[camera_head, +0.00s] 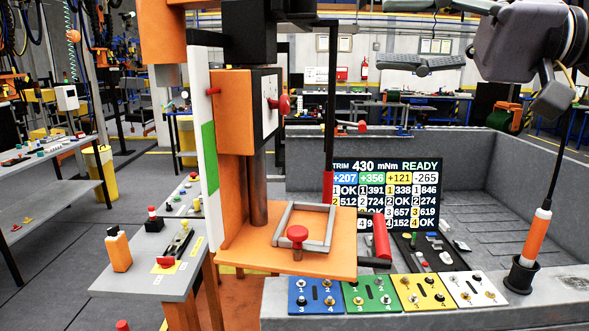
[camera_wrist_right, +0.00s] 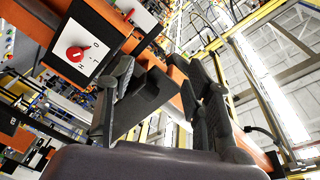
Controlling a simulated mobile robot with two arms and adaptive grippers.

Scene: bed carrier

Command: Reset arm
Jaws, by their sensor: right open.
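My right gripper (camera_head: 400,38) is at the top right of the head view, its fingers pointing left. It is open and empty, high above the grey bay and to the right of the orange press machine (camera_head: 236,165). In the right wrist view the spread fingers of the right gripper (camera_wrist_right: 160,72) show with nothing held between them. A white dial panel with a red knob (camera_wrist_right: 75,53) is behind them at upper left. My left gripper is not in view.
An orange screwdriver (camera_head: 536,235) stands in a black holder (camera_head: 521,275) at right. Blue (camera_head: 313,296), green, yellow and white screw plates line the front ledge. A display (camera_head: 387,195) reads READY. A grey side table (camera_head: 170,272) stands at left.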

